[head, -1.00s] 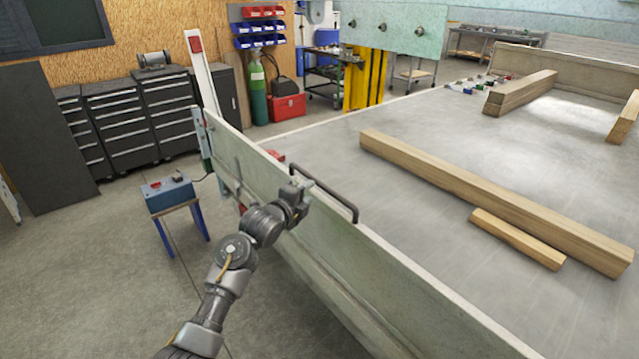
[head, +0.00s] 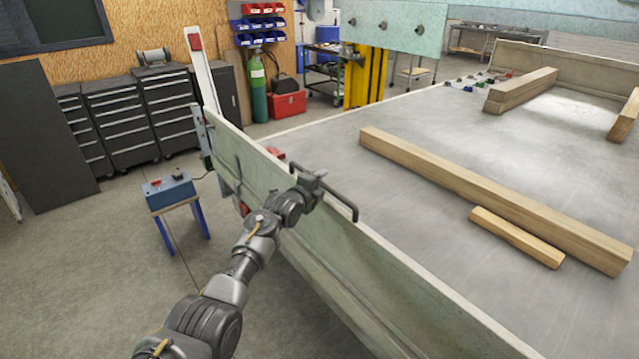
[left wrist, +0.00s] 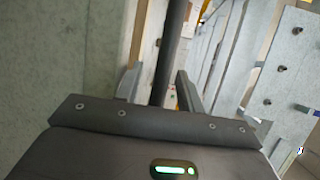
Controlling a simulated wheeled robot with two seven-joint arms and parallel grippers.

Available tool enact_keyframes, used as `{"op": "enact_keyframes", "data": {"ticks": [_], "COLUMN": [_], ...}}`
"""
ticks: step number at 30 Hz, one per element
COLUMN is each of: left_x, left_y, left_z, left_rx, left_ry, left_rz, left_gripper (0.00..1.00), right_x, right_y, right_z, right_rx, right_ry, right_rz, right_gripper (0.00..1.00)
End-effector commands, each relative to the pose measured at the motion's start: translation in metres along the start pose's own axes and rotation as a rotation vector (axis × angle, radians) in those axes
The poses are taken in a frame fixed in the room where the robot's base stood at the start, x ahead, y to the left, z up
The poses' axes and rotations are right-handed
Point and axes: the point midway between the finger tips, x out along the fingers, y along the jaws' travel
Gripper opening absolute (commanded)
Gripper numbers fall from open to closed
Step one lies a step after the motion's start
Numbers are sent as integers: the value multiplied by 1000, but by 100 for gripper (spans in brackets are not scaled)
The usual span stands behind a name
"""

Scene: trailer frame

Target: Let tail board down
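The tail board (head: 370,262) is a long pale green panel standing up along the near edge of the trailer bed (head: 410,190). A black bar handle (head: 345,200) is on its top edge. My left gripper (head: 318,181) is at the left part of this handle. In the left wrist view the dark handle bar (left wrist: 174,45) runs between the two fingers of my left gripper (left wrist: 157,82), with gaps beside it, so the fingers are open around it. The board's face (left wrist: 60,60) fills the left of that view. My right gripper is out of view.
A white post (head: 203,75) with a red mark rises at the board's left end, near a metal latch part (head: 201,130). A blue box (head: 168,193) sits on a small stool left of the board. Timber beams (head: 480,195) lie on the bed. The floor at left is largely clear.

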Motion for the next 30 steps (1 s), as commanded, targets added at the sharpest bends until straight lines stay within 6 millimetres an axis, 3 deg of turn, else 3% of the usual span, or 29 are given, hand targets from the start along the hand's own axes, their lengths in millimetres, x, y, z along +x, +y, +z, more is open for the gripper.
{"op": "enact_keyframes", "data": {"ticks": [2,10,22,30], "left_x": [0,0,-6,-48], "left_y": [0,0,1,9], "left_z": [0,0,3,20], "left_rx": [0,0,-5,-47], "left_ry": [0,0,-1,-3], "left_rz": [0,0,-12,-114], "left_gripper": [36,1,0,0], "right_x": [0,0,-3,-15], "right_y": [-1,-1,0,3], "right_z": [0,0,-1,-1], "right_rx": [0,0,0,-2], "right_ry": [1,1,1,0], "right_rz": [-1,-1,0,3], "right_gripper": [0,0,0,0]}}
